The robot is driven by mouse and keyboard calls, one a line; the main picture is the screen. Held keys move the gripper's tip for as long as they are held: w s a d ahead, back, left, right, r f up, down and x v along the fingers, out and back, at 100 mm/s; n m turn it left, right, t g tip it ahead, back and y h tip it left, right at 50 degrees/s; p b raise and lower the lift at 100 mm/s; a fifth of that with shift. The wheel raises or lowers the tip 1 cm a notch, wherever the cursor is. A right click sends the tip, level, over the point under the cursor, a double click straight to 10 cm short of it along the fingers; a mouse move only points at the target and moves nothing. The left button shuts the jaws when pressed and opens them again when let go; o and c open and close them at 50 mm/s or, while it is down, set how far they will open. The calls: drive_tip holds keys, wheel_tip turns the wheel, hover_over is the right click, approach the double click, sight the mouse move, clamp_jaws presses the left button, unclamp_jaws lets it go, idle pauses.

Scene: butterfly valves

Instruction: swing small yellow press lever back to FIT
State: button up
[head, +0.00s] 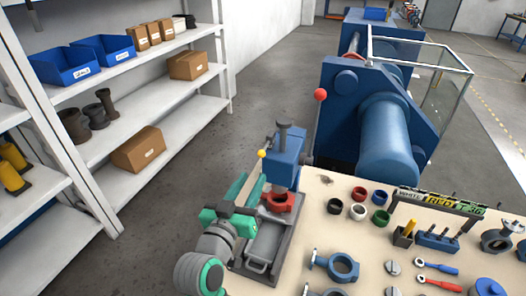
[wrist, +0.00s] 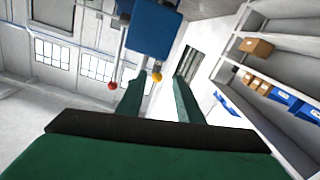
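The small yellow press lever shows as a yellow ball knob (head: 262,153) at the left side of the blue press head (head: 286,160). In the wrist view the yellow knob (wrist: 157,77) appears between my fingertips, nearer the left one, below the blue press head (wrist: 152,28). My green gripper (head: 246,187) is left of the press, just below the knob in the head view. It also shows in the wrist view (wrist: 161,78), with its fingers apart. I cannot tell whether a finger touches the knob. No FIT mark is legible.
A red ball lever (head: 320,95) rises behind the press; a red knob (wrist: 112,86) shows outside my left finger. The press stands on the bench (head: 315,215), with coloured rings, valve bodies and tools to the right. Shelving (head: 150,110) stands left, across open floor.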

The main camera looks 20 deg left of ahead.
sight(260, 156)
drive_tip(key=w, duration=0.3)
drive_tip(key=w+r, duration=0.1)
drive_tip(key=w, duration=0.3)
drive_tip(key=w+r, duration=0.1)
drive_tip(key=w, duration=0.3)
drive_tip(key=shift+r, duration=0.15)
clamp_jaws()
